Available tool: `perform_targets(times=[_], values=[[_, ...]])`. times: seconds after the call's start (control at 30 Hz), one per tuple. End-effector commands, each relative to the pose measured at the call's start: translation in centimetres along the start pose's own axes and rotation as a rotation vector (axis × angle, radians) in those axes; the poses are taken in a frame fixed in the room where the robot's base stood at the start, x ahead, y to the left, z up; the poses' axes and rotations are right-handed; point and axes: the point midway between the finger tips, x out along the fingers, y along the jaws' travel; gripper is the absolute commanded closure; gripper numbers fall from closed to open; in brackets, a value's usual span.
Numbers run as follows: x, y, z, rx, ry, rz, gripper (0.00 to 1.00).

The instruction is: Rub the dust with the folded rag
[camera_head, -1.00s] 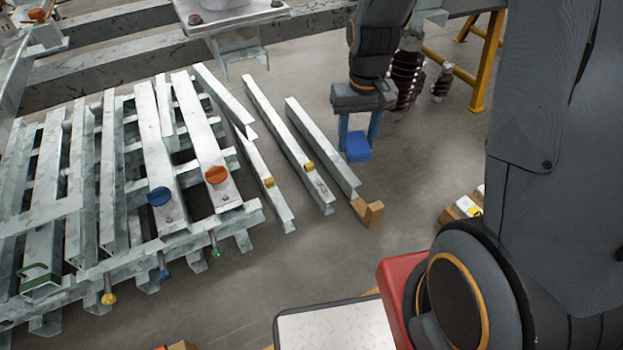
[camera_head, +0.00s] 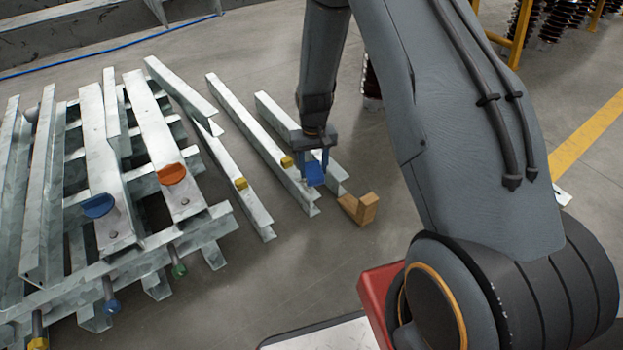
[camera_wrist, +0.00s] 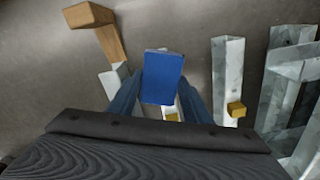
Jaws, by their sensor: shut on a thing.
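The folded rag (camera_head: 314,175) is a small blue block-like pad. My gripper (camera_head: 316,163) is shut on it, one blue finger on each side. In the head view the rag shows in front of the near end of the rightmost loose steel bar (camera_head: 277,115). In the wrist view the rag (camera_wrist: 163,76) sits between the fingers of my gripper (camera_wrist: 160,98) and hides part of a steel bar behind it. I cannot tell whether the rag touches the bar. I cannot make out the dust in either view.
A wooden block (camera_head: 358,208) lies at that bar's near end. Other loose bars (camera_head: 262,140) with yellow pieces (camera_head: 240,183) lie to the left, beside a stacked steel frame (camera_head: 120,240) with orange and blue discs. Bare floor (camera_head: 270,280) is free in front.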

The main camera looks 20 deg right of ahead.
Motion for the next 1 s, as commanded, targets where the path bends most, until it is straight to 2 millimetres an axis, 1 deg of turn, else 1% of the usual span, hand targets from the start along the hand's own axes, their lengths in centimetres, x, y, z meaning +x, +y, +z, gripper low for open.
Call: perform_targets(times=[0.03,0.1,0.47,0.8,1.0], values=[[1.4,0.0,-0.5,0.001,0.000,0.000,0.73],[2.2,0.0,-0.7,0.002,0.000,0.000,0.73],[4.0,0.0,-0.9,0.003,0.000,0.000,0.73],[7.3,0.0,-1.0,0.004,0.001,0.000,0.73],[8.6,0.0,-0.9,0.004,0.000,0.000,0.73]])
